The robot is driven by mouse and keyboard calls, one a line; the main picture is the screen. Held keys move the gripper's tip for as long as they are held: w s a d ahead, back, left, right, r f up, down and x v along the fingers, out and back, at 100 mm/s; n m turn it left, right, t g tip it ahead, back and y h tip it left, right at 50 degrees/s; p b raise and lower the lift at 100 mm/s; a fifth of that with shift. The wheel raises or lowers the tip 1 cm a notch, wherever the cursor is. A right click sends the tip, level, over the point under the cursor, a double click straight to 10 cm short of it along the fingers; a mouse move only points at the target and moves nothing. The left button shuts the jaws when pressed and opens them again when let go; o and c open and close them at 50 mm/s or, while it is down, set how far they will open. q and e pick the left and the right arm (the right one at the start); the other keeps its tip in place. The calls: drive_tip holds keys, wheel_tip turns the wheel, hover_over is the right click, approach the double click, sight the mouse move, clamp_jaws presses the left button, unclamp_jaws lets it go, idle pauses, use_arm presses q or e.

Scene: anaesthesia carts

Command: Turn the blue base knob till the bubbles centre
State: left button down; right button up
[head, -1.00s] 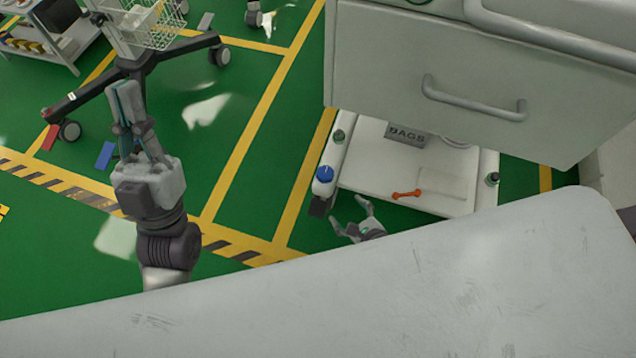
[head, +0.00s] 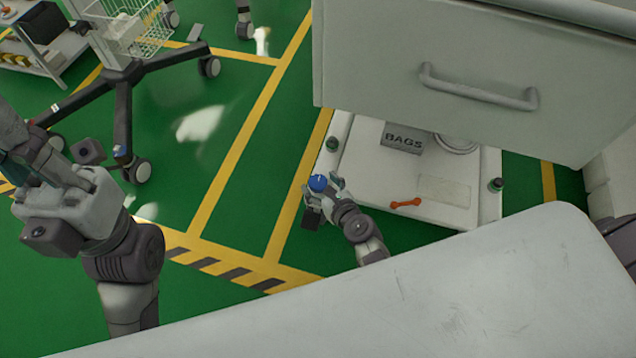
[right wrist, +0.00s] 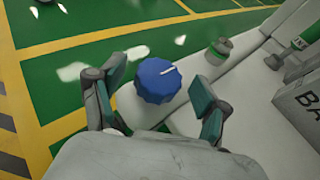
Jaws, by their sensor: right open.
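The blue base knob (head: 318,183), ribbed with a white mark line, sits on the front left corner of the cart's white base (head: 365,165). My right gripper (head: 323,187) is open at the knob. In the right wrist view the knob (right wrist: 157,80) lies between the two spread fingers (right wrist: 160,84), with gaps on both sides. Small green-topped round fittings stand on the base, one behind the knob (head: 332,144) and one at the right (head: 497,184). I cannot make out any bubbles. My left gripper (head: 32,160) is at the left edge, partly cut off.
The cart's drawer front (head: 470,75) overhangs the base. A grey BAGS box (head: 404,138) and an orange wrench-shaped piece (head: 405,203) are on the base. A pale grey top (head: 430,290) fills the foreground. A wheeled stand (head: 123,110) is at left; the green floor between is clear.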

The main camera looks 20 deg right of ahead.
drive_tip(key=shift+x, duration=0.85)
drive_tip(key=shift+c, duration=0.3)
drive_tip(key=c, duration=1.1)
drive_tip(key=shift+f+n, duration=0.1)
drive_tip(key=shift+n, duration=0.2)
